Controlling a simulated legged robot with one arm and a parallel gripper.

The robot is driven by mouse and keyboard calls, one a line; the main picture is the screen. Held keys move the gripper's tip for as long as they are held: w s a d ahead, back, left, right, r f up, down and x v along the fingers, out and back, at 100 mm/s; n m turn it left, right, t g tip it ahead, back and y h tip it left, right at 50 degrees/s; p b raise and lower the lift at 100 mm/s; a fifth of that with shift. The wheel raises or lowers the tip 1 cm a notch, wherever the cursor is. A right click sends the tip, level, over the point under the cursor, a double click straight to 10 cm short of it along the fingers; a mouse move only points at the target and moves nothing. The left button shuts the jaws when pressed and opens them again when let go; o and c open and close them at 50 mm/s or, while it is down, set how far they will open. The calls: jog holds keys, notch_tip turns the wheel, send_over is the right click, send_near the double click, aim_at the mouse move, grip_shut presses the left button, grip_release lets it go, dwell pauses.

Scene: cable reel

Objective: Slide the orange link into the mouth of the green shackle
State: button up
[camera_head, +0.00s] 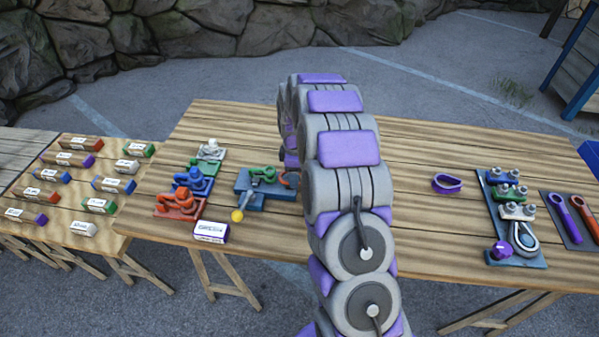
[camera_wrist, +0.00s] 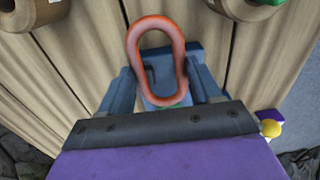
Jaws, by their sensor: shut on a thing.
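The orange link (camera_wrist: 133,55) is an elongated loop standing out beyond the jaws in the wrist view. My gripper (camera_wrist: 160,84) is shut on it, with a dark finger at each side. In the head view a bit of the orange link (camera_head: 291,180) shows beside my arm, at the right end of a blue base (camera_head: 270,190). The green shackle (camera_head: 262,173) is on that base, left of the link. In the wrist view only a small green patch (camera_wrist: 172,104) shows behind the link's lower end. The shackle's mouth and any contact are hidden.
A yellow ball (camera_head: 237,215) is at the base's near left corner. A purple loop (camera_head: 447,184) and a plate with clamps (camera_head: 512,220) lie at right. Bare table lies between my arm and the purple loop.

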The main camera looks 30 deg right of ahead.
jog(key=shift+w+a, duration=0.35)
jog(key=shift+w, duration=0.1)
jog(key=shift+w+a+p, duration=0.35)
jog(key=shift+w+a, duration=0.2)
jog(key=shift+a, duration=0.4)
jog(key=shift+w+a+p, duration=0.35)
jog(key=shift+w+a, duration=0.2)
jog(key=shift+a, duration=0.35)
jog(key=shift+f, duration=0.1)
jog(key=o, duration=1.5)
jog(key=shift+c, duration=0.2)
